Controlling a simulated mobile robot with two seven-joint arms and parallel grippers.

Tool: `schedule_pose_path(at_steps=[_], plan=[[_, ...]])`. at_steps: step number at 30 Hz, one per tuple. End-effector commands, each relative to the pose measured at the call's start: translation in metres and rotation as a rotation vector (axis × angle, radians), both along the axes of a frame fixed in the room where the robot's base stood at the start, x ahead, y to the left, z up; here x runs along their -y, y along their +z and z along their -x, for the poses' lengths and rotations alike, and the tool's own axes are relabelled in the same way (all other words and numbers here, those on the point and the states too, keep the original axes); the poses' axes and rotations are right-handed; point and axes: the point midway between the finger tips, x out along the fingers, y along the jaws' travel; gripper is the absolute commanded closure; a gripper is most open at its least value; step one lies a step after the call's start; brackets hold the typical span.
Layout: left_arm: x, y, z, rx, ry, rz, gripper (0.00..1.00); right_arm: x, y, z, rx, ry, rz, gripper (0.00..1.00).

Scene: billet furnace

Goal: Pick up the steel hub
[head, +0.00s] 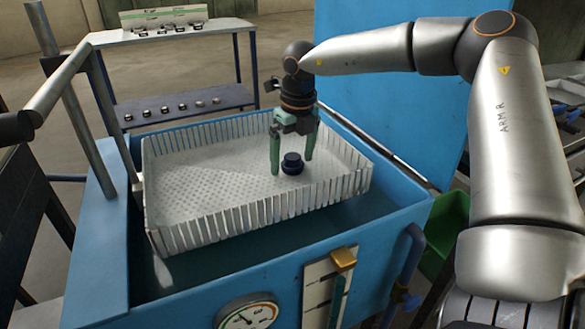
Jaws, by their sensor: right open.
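The steel hub (292,164) is a small dark blue, stepped round piece. It lies on the perforated floor of the white slatted basket (195,185), toward the basket's right side. My right gripper (292,165) has green fingers and points down over the hub. Its fingers are apart, one to each side of the hub in the picture. I cannot tell whether either finger touches it. My left gripper does not show.
The basket sits in a blue tank (350,235) with a gauge (245,315) on its front. A shelf table (185,35) with small parts stands behind. A tall blue panel (385,95) rises at the back right. The basket's left half is empty.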

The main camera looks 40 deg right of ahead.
Motion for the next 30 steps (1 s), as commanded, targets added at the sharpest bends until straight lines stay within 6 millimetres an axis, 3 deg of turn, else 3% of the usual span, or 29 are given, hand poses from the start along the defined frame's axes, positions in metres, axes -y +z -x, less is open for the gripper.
schedule_pose_path(at_steps=[6, 30], plan=[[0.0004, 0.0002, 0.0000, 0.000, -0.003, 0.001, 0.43, 0.0000, -0.0007, -0.0005, 0.001, 0.000, 0.000, 0.01], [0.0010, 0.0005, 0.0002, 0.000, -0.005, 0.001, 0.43, 0.0002, -0.0004, -0.0004, 0.001, 0.000, 0.001, 0.91]])
